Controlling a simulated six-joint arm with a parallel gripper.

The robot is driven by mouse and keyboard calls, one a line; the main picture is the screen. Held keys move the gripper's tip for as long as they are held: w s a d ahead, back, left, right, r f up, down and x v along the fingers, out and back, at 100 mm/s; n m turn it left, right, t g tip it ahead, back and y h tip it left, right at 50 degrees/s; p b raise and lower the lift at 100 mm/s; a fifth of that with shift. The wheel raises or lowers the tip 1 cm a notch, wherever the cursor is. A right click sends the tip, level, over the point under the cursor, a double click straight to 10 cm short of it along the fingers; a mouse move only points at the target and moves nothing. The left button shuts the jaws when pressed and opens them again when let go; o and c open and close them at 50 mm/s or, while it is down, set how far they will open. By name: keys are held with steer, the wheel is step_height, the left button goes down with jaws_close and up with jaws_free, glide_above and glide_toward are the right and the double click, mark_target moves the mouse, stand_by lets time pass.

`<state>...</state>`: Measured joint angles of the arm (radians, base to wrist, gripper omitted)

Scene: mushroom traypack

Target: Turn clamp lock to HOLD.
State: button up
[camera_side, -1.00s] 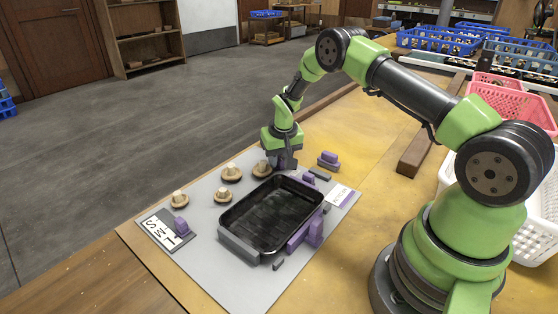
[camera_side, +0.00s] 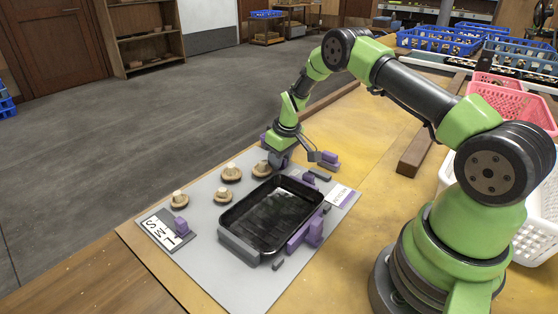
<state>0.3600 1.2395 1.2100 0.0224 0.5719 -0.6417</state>
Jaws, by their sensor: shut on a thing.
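My gripper (camera_side: 280,160) points down at the far edge of the grey board, behind the black tray. It is shut on a small grey-purple part, which I take to be the clamp lock; the gripper hides most of it. The lock's markings and setting cannot be read here. The black tray (camera_side: 238,222) lies flat on the board, with purple and grey clamp blocks (camera_side: 315,230) along its right side. A dark bracket on my wrist reaches right, close to a purple block (camera_side: 329,159).
Several pale mushrooms, one here (camera_side: 231,172), stand left of the tray, one close to my gripper. A plate lettered S, M, L (camera_side: 160,231) with a purple knob (camera_side: 181,226) sits at the board's left. A pink basket (camera_side: 510,95) stands far right.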

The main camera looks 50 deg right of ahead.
steer(key=o, duration=0.7)
steer(key=shift+f, duration=0.25)
steer(key=shift+c, duration=0.2)
steer(key=shift+r, duration=0.2)
steer(key=shift+v, duration=2.15)
steer(key=shift+r, duration=0.1)
steer(key=s+a+r+m+t, duration=0.1)
steer(key=s+a+r, duration=0.15)
steer(key=r, duration=0.45)
steer(key=s+a+r, duration=0.2)
steer(key=a+r, duration=0.2)
steer(key=r, duration=0.3)
steer(key=s+a+r+m+t, duration=0.1)
steer(key=s+a+r, duration=0.15)
steer(key=r, duration=0.45)
steer(key=s+a+r+m+t+y, duration=0.1)
steer(key=s+a, duration=0.3)
steer(key=s, duration=0.5)
steer(key=s+a+r+m+t+y, duration=0.1)
steer(key=s+a+r, duration=0.2)
steer(key=s, duration=0.6)
steer(key=shift+s+a+r+t, duration=0.3)
steer(key=shift+s+a+r, duration=0.05)
steer(key=shift+a+r, duration=0.1)
